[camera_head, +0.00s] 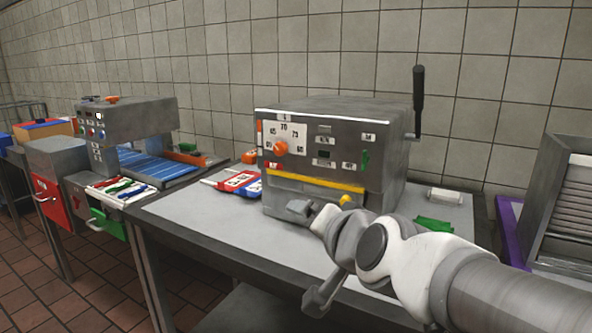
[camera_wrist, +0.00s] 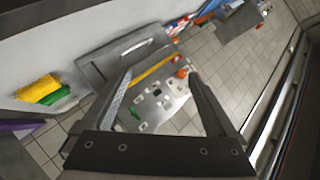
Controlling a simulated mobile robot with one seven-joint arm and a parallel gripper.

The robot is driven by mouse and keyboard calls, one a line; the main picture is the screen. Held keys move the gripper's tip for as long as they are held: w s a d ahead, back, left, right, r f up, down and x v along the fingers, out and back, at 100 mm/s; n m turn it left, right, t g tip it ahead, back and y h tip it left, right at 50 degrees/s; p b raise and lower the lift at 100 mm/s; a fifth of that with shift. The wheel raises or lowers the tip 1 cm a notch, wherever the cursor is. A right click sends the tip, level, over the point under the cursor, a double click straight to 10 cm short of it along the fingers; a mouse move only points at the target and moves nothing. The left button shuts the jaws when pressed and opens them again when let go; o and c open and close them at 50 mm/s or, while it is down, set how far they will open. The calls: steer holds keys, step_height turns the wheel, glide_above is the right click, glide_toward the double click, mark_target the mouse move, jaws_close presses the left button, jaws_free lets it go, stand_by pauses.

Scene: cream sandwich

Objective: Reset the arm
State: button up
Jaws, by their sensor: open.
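My arm reaches in from the lower right in the head view. My gripper (camera_head: 300,209) is in front of the lower part of a grey box-shaped machine (camera_head: 345,117). In the wrist view my gripper (camera_wrist: 157,80) is open, with its two fingers apart and nothing held between them. The machine's front panel (camera_wrist: 160,95) shows beyond the fingers, with its yellow strip and orange knob. From these views I cannot tell whether a fingertip touches the machine.
The machine stands on a grey table (camera_head: 195,215) against a tiled wall. Red and blue packets (camera_head: 240,182) lie left of it. A green item (camera_head: 433,224) and a white roll (camera_head: 445,196) lie right of it. A second machine (camera_head: 125,130) stands at the left.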

steer(key=s+d+f+n+g+h, duration=0.2)
steer(key=s+d+f+n+g, duration=0.15)
steer(key=s+d+f, duration=0.35)
steer(key=s+d+f+n+g+h, duration=0.25)
steer(key=s+d+g, duration=0.2)
steer(key=s, duration=0.55)
step_height(320, 180, up, 19)
steer(key=p, duration=1.9)
steer(key=shift+w+a+t+y+p, duration=0.3)
steer(key=shift+w+y+p, duration=0.05)
steer(key=shift+w, duration=0.1)
